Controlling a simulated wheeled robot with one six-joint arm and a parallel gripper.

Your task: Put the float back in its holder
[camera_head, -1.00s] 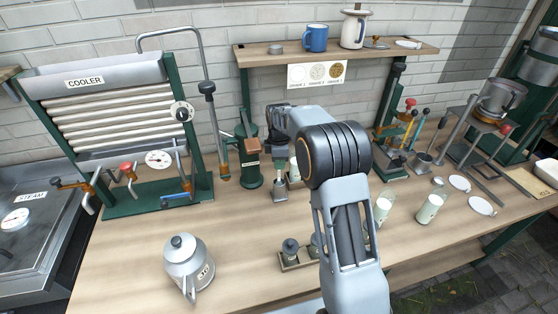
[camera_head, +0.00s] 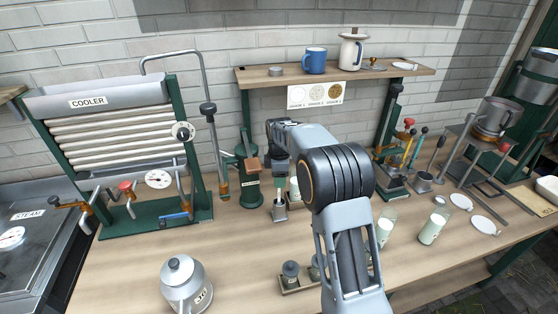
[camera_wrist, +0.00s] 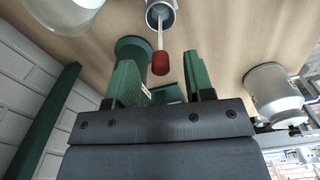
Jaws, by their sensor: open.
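In the wrist view, a thin pale stem with a red end (camera_wrist: 160,63) stands in a grey metal cylinder (camera_wrist: 157,18); it looks like the float, but I cannot be sure. My gripper (camera_wrist: 160,82) is open, with its two green fingers to either side of the red end and nothing visibly clamped. In the head view my gripper (camera_head: 280,165) points down over the metal cylinder (camera_head: 279,208) near the back of the bench. The red end is hidden there. I cannot tell which thing is the float's holder.
A green pump-like device (camera_head: 248,180) stands just left of my gripper, and a white-filled glass (camera_head: 294,190) close on its right. The cooler (camera_head: 115,130) is at left, a shelf (camera_head: 350,75) behind. A kettle (camera_head: 182,280) stands front left. Bench space (camera_head: 225,245) is clear between.

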